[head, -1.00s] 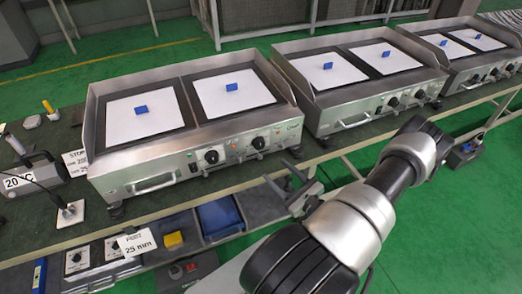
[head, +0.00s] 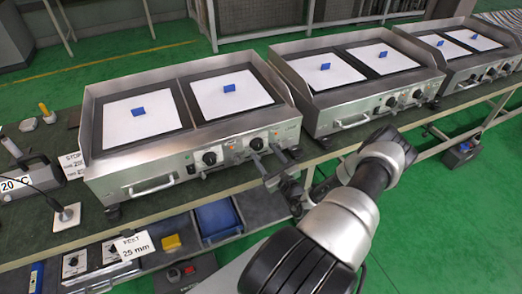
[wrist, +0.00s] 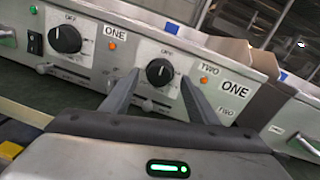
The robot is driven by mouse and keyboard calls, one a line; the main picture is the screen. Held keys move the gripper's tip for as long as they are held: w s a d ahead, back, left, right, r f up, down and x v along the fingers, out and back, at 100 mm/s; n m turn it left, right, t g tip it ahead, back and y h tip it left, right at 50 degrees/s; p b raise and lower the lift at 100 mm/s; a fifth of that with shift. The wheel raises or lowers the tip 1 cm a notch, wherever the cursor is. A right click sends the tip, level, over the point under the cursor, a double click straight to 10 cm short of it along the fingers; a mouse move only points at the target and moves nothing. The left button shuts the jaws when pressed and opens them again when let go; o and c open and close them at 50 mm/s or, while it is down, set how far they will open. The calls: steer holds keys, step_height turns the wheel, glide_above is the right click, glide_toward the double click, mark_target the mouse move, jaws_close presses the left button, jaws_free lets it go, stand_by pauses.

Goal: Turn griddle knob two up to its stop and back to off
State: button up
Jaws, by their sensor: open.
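In the head view, knob two (head: 257,143) is the right knob of the nearest griddle (head: 150,183). My gripper (wrist: 159,84) is open. Its two fingers appear on either side of knob two in the wrist view, with gaps on both sides. I cannot tell whether the tips reach around it. In the head view my gripper (head: 271,162) is at the panel's right end.
Knob one (wrist: 65,39) is left of knob two, with a label ONE and orange lamps (wrist: 204,80) nearby. A second griddle (head: 345,118) stands close on the right. A blue bin (head: 219,219) and a control box (head: 95,262) are on the lower shelf.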

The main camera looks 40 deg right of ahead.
mark_target(259, 147)
steer(key=shift+w+d, duration=0.2)
steer(key=shift+w, duration=1.3)
steer(key=shift+c, duration=0.2)
steer(key=c, duration=1)
steer(key=shift+m, duration=0.3)
